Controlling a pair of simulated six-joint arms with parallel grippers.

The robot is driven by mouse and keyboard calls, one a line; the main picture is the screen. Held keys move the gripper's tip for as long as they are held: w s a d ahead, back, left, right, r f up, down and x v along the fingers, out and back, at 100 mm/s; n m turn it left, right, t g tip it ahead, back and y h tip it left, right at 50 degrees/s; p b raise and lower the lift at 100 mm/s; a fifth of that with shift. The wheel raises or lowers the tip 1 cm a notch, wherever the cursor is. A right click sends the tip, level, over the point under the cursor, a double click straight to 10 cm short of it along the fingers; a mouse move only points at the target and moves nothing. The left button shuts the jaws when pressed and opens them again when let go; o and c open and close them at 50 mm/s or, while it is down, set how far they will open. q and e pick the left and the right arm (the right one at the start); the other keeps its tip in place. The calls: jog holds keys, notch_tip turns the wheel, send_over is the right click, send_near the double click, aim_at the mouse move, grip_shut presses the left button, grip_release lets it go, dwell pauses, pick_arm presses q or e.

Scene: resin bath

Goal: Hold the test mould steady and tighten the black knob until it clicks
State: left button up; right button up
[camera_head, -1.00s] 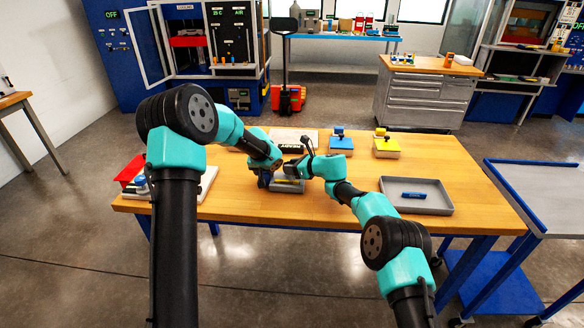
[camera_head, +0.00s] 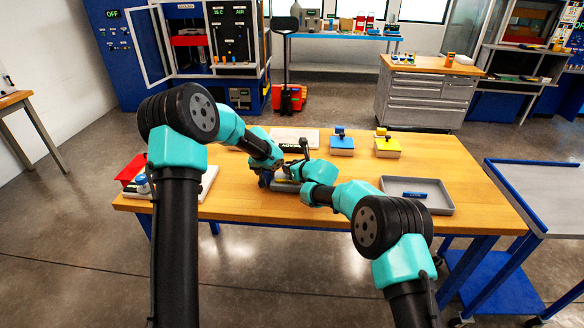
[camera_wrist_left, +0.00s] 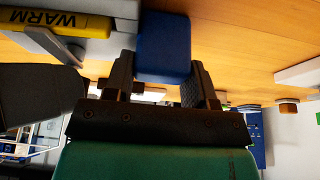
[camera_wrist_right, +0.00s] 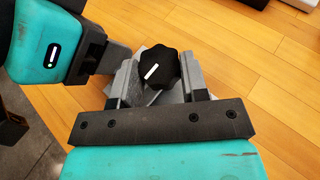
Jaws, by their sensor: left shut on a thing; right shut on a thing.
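The test mould (camera_head: 287,186) is a small grey block near the table's front edge, mostly hidden by my arms in the head view. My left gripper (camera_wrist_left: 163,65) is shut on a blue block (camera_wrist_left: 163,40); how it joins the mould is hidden. My right gripper (camera_wrist_right: 158,78) is shut around the lobed black knob (camera_wrist_right: 161,70), which has a white line on its top. Grey mould parts show beneath the knob in the right wrist view. In the head view the fingers of both grippers are hard to make out.
A grey tray (camera_head: 440,204) with a blue piece stands to the right. Blue-topped (camera_head: 341,145) and yellow-topped (camera_head: 387,148) blocks stand behind. A red bin (camera_head: 131,171) is at the left. A yellow WARM label (camera_wrist_left: 55,20) shows in the left wrist view. Bare wood lies right of the mould.

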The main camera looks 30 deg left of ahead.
jog(key=shift+r+m+t, duration=0.3)
jog(key=shift+t, duration=0.1)
jog(key=shift+s+f+h, duration=0.15)
jog(key=shift+f+h, duration=0.05)
jog(key=shift+h, duration=0.1)
jog(key=o, duration=0.9)
jog(key=shift+f, duration=0.15)
jog(key=shift+o, duration=0.2)
jog(key=shift+d, duration=0.1)
jog(key=v, duration=1.2)
jog(key=shift+c, duration=0.5)
